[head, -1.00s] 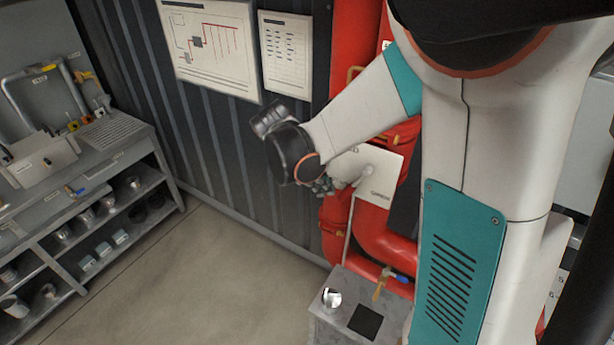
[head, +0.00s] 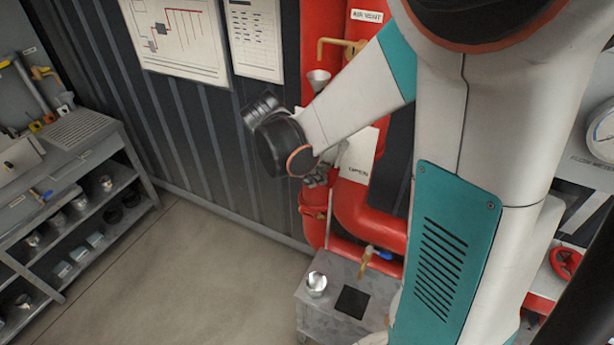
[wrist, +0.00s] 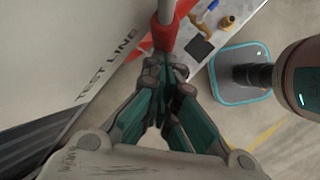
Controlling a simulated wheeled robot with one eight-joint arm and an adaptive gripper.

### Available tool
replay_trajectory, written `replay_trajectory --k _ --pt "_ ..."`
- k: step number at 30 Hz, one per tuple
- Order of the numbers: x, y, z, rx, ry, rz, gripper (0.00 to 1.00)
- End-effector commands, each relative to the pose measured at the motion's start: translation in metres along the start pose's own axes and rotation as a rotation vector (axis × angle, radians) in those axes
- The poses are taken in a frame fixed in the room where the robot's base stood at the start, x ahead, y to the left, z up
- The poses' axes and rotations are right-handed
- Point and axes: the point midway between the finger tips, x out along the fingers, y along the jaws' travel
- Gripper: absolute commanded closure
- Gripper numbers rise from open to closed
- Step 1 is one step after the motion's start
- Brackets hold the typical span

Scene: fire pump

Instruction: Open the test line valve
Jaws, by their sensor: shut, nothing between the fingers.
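A white plate lettered TEST LINE (wrist: 105,70) fills the left of the wrist view. A pale rod with a red sleeve (wrist: 165,32) stands right at the tips of my gripper (wrist: 166,72). The fingers are closed together with nothing between them, and I cannot tell whether they touch the sleeve.
The grey metal box (head: 340,275) stands on the floor below the red pipe (head: 370,215). A shelf bench (head: 75,150) is at the left. A gauge (head: 602,135) and red handwheel (head: 565,262) are at the right. The floor (head: 190,270) between bench and box is clear.

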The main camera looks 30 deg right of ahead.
Motion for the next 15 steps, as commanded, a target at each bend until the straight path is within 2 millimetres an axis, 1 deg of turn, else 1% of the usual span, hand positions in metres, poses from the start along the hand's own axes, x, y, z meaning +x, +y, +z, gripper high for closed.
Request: replay_trajectory --k 1,3,15 --pt "0.0084 -0.0055 0.0027 0.002 0.000 -0.001 1.00" --pt "0.0111 -0.0086 0.0067 0.002 0.000 -0.001 1.00" --pt "0.0092 -0.0087 0.0093 0.001 0.000 0.000 1.00"
